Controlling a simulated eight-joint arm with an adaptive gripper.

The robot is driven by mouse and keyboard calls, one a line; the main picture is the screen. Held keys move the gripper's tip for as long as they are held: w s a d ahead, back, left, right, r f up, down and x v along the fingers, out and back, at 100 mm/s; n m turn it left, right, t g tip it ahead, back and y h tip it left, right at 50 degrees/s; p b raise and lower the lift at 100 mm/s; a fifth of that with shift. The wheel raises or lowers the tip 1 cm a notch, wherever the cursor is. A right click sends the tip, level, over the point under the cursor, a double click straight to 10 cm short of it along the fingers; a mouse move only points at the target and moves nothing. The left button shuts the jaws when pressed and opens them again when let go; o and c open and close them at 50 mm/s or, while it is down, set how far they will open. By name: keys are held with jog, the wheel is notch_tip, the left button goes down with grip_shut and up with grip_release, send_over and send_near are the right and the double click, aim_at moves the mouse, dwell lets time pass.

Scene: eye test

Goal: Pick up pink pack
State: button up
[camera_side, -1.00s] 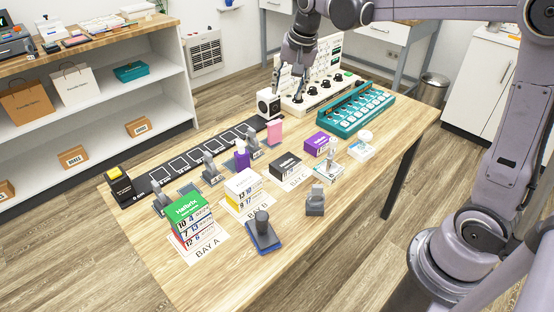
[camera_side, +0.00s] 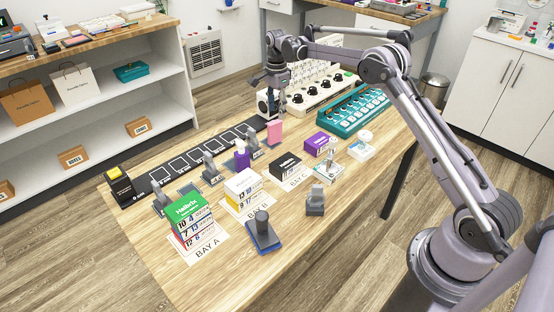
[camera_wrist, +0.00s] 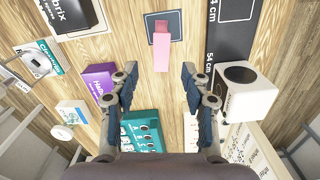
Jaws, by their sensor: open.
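The pink pack (camera_side: 274,133) stands upright on the wooden table beside the long black strip, in front of a white cube. In the wrist view the pink pack (camera_wrist: 161,52) lies ahead of the fingertips, roughly centred between them, over a dark square mat (camera_wrist: 174,18). My gripper (camera_side: 277,104) is above the table just behind the pack in the side view. In the wrist view my gripper (camera_wrist: 160,80) is open and empty, with its two blue-padded fingers apart and not touching the pack.
A white cube with a black round face (camera_wrist: 248,92) is close right of my fingers; a purple box (camera_wrist: 100,84) is to their left. A teal rack (camera_side: 356,110) and a white knob panel (camera_side: 322,90) stand at the back. Several boxes and grey clamps occupy the table's middle.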

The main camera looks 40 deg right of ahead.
aim_at(276, 122)
notch_tip(276, 122, down, 6)
jog(key=shift+r, duration=0.2)
jog(key=shift+w+a+f, duration=0.1)
jog(key=shift+a+f, duration=0.05)
jog(key=shift+f, duration=1.15)
jog(key=shift+w+a+f, duration=0.1)
jog(key=shift+f, duration=1.2)
grip_shut()
